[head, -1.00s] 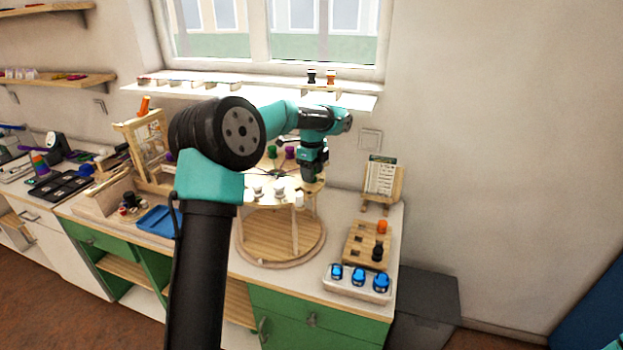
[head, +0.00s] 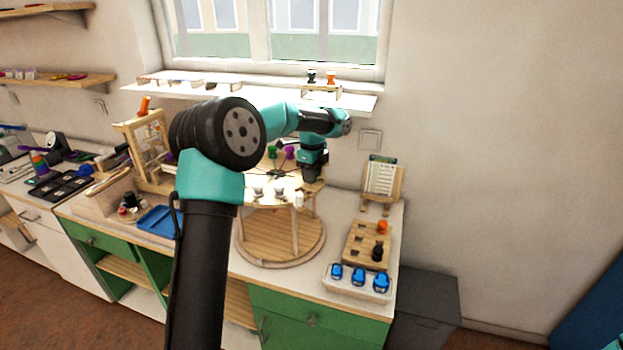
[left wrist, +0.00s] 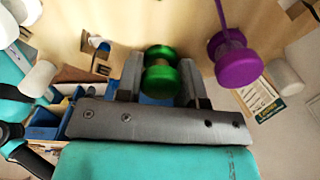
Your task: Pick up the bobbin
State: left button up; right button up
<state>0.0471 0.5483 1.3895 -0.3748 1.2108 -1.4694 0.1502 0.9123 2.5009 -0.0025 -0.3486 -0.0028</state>
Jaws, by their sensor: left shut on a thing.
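A green bobbin (left wrist: 160,73) sits between the two fingers of my left gripper (left wrist: 160,82) in the left wrist view. The gripper is shut on it. In the head view my left gripper (head: 313,174) points down at the right part of a raised round wooden stand (head: 272,205), and the bobbin in it cannot be made out. A purple bobbin (left wrist: 237,64) is to the right of the green one in the left wrist view, clear of the fingers. Green (head: 271,152) and purple (head: 290,152) bobbins show behind the stand's front pieces. My right gripper is not in view.
To the right are a card on a wooden easel (head: 381,178), a wooden block with holes (head: 362,247) and a white tray (head: 352,288) with blue pieces. A blue tray (head: 158,221) lies to the left.

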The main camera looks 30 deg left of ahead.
pick_arm(q)
jog(key=shift+r, duration=0.1)
jog(key=shift+r, duration=1.45)
jog(key=shift+s+d+r, duration=0.1)
jog(key=shift+s+r, duration=0.05)
jog(key=shift+r, duration=0.15)
jog(key=s+d+r, duration=0.1)
jog(key=s+d, duration=0.7)
jog(key=s, duration=0.5)
jog(key=shift+s+r, duration=0.15)
jog(key=shift+s, duration=0.05)
jog(key=w+d+f+m, duration=0.2)
jog(key=w+d+f, duration=0.2)
jog(key=w+f, duration=0.2)
jog(key=w+d+f+m, duration=0.2)
jog(key=w+d+f, duration=0.3)
jog(key=f, duration=0.4)
jog(key=shift+w+f+m, duration=0.3)
jog(key=shift+w+f, duration=0.05)
